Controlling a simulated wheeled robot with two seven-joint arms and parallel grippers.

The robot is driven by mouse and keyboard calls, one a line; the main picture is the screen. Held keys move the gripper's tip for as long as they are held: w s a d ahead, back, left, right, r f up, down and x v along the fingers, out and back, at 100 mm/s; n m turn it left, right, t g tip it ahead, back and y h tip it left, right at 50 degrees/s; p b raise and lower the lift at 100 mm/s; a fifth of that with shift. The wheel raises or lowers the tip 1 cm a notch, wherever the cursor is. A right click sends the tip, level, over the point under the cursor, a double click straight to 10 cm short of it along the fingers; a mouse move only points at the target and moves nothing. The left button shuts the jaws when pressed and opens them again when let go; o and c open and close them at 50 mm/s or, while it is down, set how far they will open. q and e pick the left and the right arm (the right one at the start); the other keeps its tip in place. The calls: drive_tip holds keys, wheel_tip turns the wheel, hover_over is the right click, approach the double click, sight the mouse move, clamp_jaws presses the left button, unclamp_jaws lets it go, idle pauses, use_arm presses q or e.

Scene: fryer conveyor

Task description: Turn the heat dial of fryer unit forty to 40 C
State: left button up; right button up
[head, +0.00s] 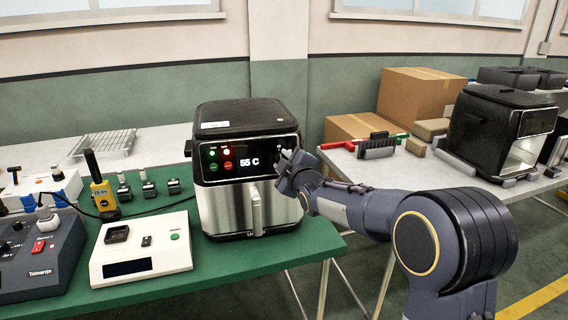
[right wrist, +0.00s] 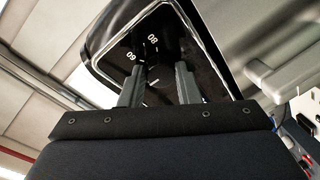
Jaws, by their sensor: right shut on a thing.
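The black and silver air fryer (head: 247,205) stands on the green table, with 55 C on its lit display (head: 249,162). My right gripper (head: 284,163) is at the right side of its front panel and covers most of the dial there. In the right wrist view, the two fingers (right wrist: 158,82) are shut on the dark heat dial (right wrist: 158,70), one on each side. Printed numbers and a white mark show around it. My left gripper is not in view.
A white device (head: 140,250), a yellow handheld unit (head: 104,197) and a grey control box (head: 40,262) stand left of the fryer. A second fryer (head: 490,130) and cardboard boxes (head: 415,95) are on the right table. A silver handle (head: 256,212) sticks out below the panel.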

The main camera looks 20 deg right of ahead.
drive_tip(key=o, duration=1)
drive_tip(key=shift+c, duration=0.2)
drive_tip(key=s, duration=0.7)
drive_tip(key=shift+s+d+r+b, duration=0.35)
drive_tip(key=shift+s+r+b, duration=0.05)
drive_tip(key=shift+b, duration=0.05)
